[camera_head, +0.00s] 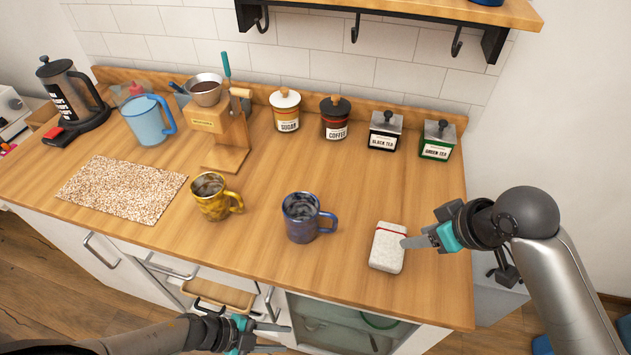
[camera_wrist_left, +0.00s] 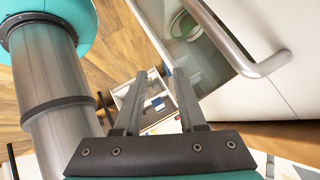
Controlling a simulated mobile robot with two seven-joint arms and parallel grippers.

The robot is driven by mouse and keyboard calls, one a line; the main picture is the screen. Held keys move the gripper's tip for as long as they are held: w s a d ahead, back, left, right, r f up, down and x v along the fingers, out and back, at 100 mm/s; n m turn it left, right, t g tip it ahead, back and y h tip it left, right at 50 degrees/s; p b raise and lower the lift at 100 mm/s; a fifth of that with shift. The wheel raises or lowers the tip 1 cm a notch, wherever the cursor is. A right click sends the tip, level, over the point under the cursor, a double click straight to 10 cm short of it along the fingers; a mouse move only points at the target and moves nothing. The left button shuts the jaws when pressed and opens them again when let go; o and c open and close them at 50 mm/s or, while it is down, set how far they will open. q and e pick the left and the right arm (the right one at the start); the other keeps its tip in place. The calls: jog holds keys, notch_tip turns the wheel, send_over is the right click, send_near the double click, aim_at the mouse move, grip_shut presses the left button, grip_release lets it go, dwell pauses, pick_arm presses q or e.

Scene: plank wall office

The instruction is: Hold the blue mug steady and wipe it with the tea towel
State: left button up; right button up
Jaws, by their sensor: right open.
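The dark blue mug (camera_head: 299,222) stands upright on the wooden counter, its handle to the right. The folded tea towel (camera_head: 387,250), whitish with a red stripe, lies on the counter right of the mug. My right gripper (camera_head: 418,241) is open at the towel's right edge, a fingertip overlapping that edge in the picture; I cannot tell whether it touches. My left gripper (camera_head: 281,338) is low in front of the counter, below the mug in the head view. Its two fingers stand apart with nothing between them in the left wrist view (camera_wrist_left: 158,88).
A yellow mug (camera_head: 209,196) stands left of the blue mug. Behind are a coffee stand (camera_head: 226,135), a light blue jug (camera_head: 148,122) and several jars. A speckled mat (camera_head: 122,189) lies left. An open drawer (camera_head: 217,296) juts out near my left arm.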

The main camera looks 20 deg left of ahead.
pick_arm(q)
jog(key=s+d+r+m+g+h, duration=0.35)
jog(key=d+r+g, duration=0.2)
jog(key=r, duration=0.25)
notch_tip(320, 180, up, 25)
jog(key=m+t+y, duration=0.1)
jog(key=m+y, duration=1.2)
jog(key=m, duration=0.4)
send_over(314, 237)
jog(key=shift+h, duration=0.25)
notch_tip(314, 237, down, 15)
jog(key=shift+w+f, duration=0.15)
grip_shut()
